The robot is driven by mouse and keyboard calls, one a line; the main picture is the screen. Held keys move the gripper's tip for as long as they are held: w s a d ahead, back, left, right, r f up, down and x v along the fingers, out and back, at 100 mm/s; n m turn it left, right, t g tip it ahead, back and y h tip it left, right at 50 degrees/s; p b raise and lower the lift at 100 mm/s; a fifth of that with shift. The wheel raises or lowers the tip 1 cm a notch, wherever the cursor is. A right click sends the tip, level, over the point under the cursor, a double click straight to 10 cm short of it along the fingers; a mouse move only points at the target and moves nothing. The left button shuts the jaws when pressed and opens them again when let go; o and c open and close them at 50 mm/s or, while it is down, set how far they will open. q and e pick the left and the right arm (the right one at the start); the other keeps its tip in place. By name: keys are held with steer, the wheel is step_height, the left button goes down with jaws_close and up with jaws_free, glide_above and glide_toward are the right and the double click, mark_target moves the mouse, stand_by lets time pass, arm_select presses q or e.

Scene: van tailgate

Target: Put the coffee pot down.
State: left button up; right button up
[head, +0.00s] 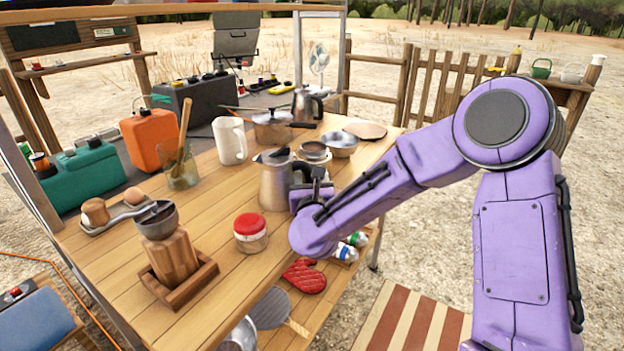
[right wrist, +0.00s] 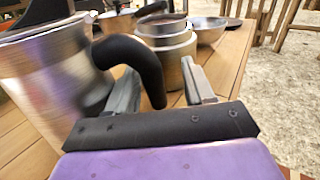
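The steel coffee pot (head: 274,182), with a black lid knob and black handle, stands upright on the wooden counter (head: 205,240). In the right wrist view its body (right wrist: 45,75) fills the left side, and its curved black handle (right wrist: 140,60) reaches between my right gripper's fingers. My right gripper (head: 318,184) is beside the pot on its handle side. In the right wrist view the fingers (right wrist: 160,75) stand apart, with a clear gap between the handle and the right finger. The pot's base is out of the right wrist view. My left gripper is not in view.
Nested steel pots (head: 315,157) stand just behind the pot. A red-lidded jar (head: 250,233) stands in front, and a white pitcher (head: 229,141) and glass jar (head: 180,172) to the left. The counter's right edge is close to the pot. A red mitt (head: 305,276) lies on the lower shelf.

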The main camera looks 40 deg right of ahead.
steer(key=shift+r, duration=0.15)
steer(key=shift+s+a, duration=0.15)
steer(key=v, duration=0.8)
steer(key=shift+s+a, duration=0.15)
steer(key=shift+s, duration=0.05)
steer(key=shift+p+v, duration=0.45)
steer(key=shift+v, duration=0.75)
steer(key=shift+s+a, duration=0.15)
steer(key=shift+s, duration=0.15)
